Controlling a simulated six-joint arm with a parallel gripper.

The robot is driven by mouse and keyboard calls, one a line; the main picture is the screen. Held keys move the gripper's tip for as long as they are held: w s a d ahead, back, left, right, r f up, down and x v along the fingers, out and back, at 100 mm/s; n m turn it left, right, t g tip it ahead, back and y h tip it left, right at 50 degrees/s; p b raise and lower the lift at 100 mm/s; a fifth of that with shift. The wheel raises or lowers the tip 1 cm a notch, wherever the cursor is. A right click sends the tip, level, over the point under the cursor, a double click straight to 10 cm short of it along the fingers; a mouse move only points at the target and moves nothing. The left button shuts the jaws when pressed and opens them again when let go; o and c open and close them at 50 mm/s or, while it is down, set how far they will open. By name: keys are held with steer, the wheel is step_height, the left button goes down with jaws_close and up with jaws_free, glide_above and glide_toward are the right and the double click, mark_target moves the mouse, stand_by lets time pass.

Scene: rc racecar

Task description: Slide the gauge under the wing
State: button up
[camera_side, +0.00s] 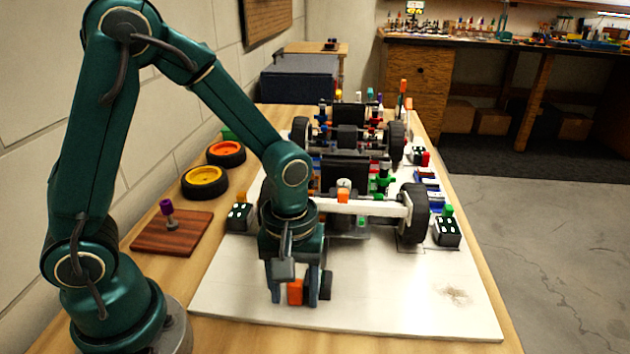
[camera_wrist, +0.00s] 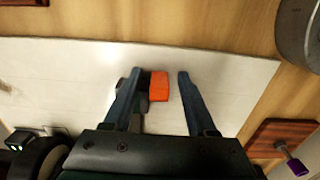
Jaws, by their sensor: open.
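An orange block with a dark part beside it, which looks like the gauge (camera_side: 295,291), is at the near side of the white board. In the wrist view the orange block (camera_wrist: 159,86) lies between my fingers, nearer the left finger, which partly hides the dark part. My gripper (camera_wrist: 159,75) is open, pointing down, with its fingers on either side of the block. A gap shows between the block and the right finger. The white bar across the near end of the car, which seems to be the wing (camera_side: 380,209), is beyond my gripper. My arm hides its left end.
The racecar (camera_side: 345,160) stands on the white board (camera_side: 400,300) among small dark blocks such as one at right (camera_side: 447,232). Two loose wheels (camera_side: 205,182) and a wooden block with a purple-topped pin (camera_side: 170,232) are at left. The board's near right is clear.

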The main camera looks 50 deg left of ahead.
jaws_close()
